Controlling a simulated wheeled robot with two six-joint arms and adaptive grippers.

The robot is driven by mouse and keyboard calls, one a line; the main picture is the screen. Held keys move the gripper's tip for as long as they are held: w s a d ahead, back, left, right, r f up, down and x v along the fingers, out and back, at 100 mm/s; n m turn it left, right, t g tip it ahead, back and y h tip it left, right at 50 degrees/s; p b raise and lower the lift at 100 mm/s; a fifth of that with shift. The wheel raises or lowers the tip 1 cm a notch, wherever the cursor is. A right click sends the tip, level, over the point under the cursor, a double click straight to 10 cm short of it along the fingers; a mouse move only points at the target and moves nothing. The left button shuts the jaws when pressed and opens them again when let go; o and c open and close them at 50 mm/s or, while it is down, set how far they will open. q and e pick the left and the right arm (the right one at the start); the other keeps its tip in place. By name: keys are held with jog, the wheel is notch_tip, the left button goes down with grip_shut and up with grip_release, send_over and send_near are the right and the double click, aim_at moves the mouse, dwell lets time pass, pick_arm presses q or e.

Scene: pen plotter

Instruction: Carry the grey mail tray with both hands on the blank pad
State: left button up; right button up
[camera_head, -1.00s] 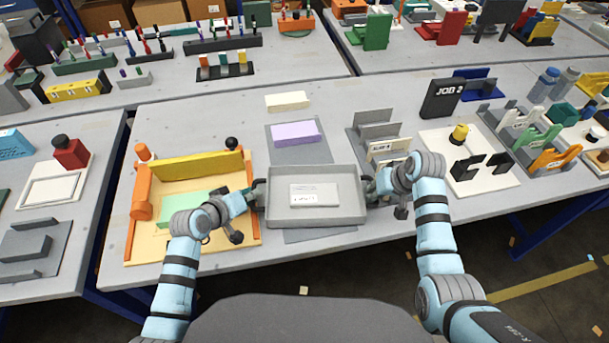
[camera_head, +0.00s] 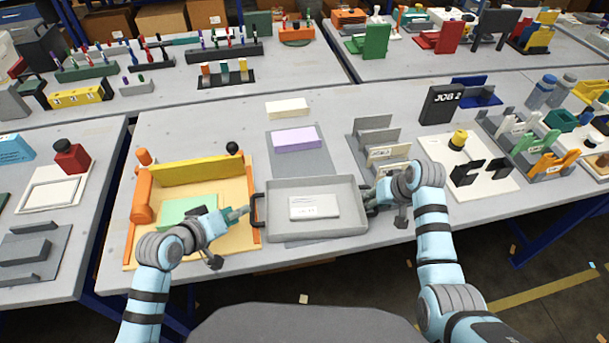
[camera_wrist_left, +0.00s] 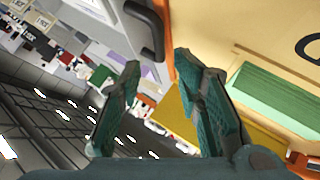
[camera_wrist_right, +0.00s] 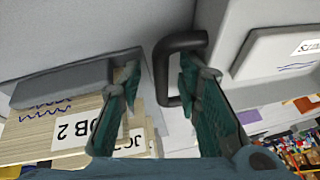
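The grey mail tray (camera_head: 352,228) is level over a grey pad (camera_head: 308,243), of which only a sliver shows at its front edge. I cannot tell whether the tray touches it. A white labelled packet (camera_head: 314,207) lies inside. My left gripper (camera_head: 240,212) is open and empty, just left of the tray's dark left handle (camera_head: 258,211); this handle is beyond the fingertips in the left wrist view (camera_wrist_left: 143,30). My right gripper (camera_head: 371,203) is at the right handle. In the right wrist view its fingers (camera_wrist_right: 158,72) are apart, with the dark handle (camera_wrist_right: 180,40) between them.
A purple block (camera_head: 297,138) lies on a grey mat (camera_head: 325,165) behind the tray. An orange-edged wooden tray (camera_head: 240,190) is at left. The table's front edge is close.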

pick_arm(q)
jog(key=shift+s+r, duration=0.2)
jog(key=shift+s, duration=0.1)
pick_arm(e)
jog(key=shift+r, duration=0.25)
pick_arm(q)
jog(key=shift+w, duration=0.1)
pick_arm(e)
jog(key=v, duration=1.1)
jog(key=shift+r, duration=0.25)
pick_arm(q)
jog(key=shift+a, duration=0.1)
pick_arm(e)
jog(key=shift+s+d, duration=0.1)
